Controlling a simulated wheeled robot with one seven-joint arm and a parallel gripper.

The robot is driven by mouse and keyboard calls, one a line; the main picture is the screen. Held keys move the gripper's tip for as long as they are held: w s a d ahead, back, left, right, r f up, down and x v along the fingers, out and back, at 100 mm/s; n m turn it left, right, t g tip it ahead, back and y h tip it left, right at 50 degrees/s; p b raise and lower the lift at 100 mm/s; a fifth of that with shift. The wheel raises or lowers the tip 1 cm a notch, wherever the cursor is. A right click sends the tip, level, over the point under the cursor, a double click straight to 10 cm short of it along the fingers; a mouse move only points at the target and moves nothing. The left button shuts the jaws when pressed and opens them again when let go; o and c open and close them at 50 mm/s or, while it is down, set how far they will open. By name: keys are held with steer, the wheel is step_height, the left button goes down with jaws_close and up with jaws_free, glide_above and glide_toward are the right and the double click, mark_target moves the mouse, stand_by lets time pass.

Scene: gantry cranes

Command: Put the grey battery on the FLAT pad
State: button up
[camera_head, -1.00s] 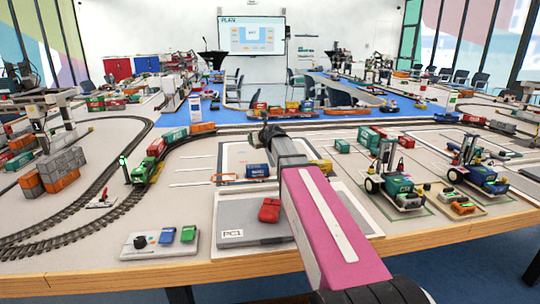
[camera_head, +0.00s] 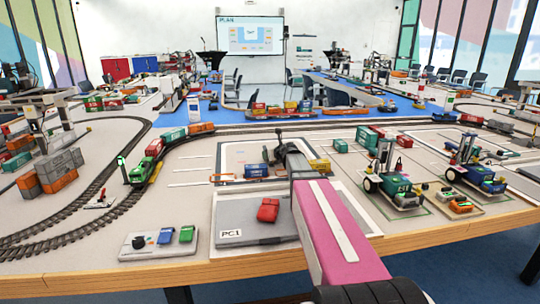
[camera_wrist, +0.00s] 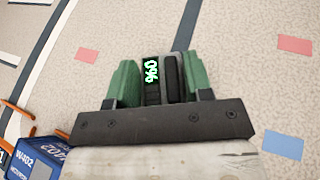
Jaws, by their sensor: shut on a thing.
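My gripper (camera_wrist: 160,82) has two green fingers in the wrist view. They are shut on a dark grey block, the battery (camera_wrist: 169,78), which has a black face with lit green digits. I hold it over the beige tabletop; its height above it is hard to judge. In the head view my gripper (camera_head: 281,139) is at the middle of the table, beyond the blue container, and the battery is too small to make out there. I cannot read a FLAT label on any pad in either view.
A blue container (camera_head: 257,171) is close to my gripper; it also shows in the wrist view (camera_wrist: 36,158). Rail track (camera_head: 95,185) curves at left.

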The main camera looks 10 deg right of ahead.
steer(key=o, duration=1)
steer(key=shift+f, duration=0.1)
